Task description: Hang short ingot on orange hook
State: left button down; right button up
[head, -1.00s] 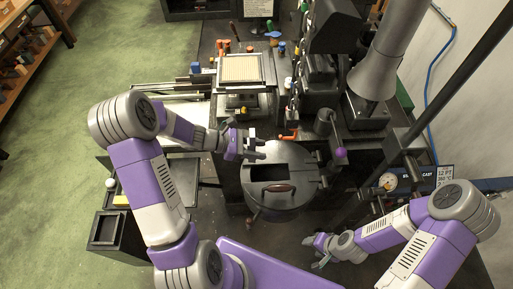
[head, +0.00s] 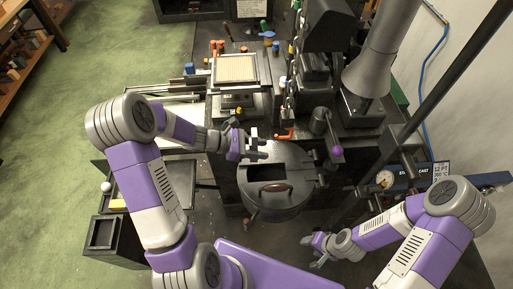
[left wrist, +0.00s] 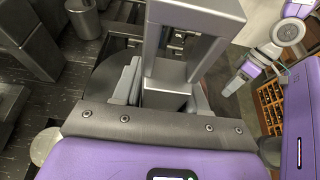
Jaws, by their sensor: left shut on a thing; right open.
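My left gripper (head: 254,148) reaches in from the left, over the left edge of the dark round-lidded pot. It is shut on a small pale grey piece, apparently the short ingot (head: 253,132). In the left wrist view the held piece (left wrist: 195,14) looks like a silver-grey block with a square frame. The orange hook (head: 284,134) is just right of the left gripper, behind the pot; a gap shows between them. The ingot's exact contact with the fingers is hard to see. My right gripper (head: 318,249) is open and empty at the lower right, low beside the pot.
The pot (head: 280,200) has a square opening and a brown handle. A purple-knobbed lever (head: 336,150) and dark machine column stand right of the hook. A tan-topped plate (head: 236,69) is behind.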

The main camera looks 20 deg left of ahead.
pick_arm(q)
jog(key=shift+w+d+b, duration=0.2)
jog(key=shift+w+d, duration=0.1)
jog(key=shift+d, duration=0.3)
jog(key=shift+w+d+b, duration=0.15)
jog(key=shift+w+d, duration=0.1)
jog(key=shift+d, duration=0.3)
jog(key=shift+w+d, duration=0.15)
jog(key=shift+d, duration=0.15)
jog(key=shift+w+d+b, duration=0.25)
jog(key=shift+w+d, duration=0.1)
jog(key=shift+d, duration=0.35)
jog(key=shift+w+d+b, duration=0.2)
jog(key=shift+w+d, duration=0.1)
jog(key=shift+d, duration=0.35)
jog(key=shift+w+d+b, duration=0.25)
jog(key=shift+w+d, duration=0.1)
jog(key=shift+d, duration=0.35)
dwell(0.4)
jog(key=shift+w+d, duration=0.15)
jog(key=shift+d, duration=0.15)
jog(key=shift+w+d, duration=0.1)
jog(key=shift+d, duration=0.1)
jog(key=shift+d+f+b, duration=0.1)
jog(key=shift+f+b, duration=0.75)
jog(key=shift+b, duration=0.15)
dwell(0.7)
jog(key=shift+f, duration=0.4)
dwell(1.3)
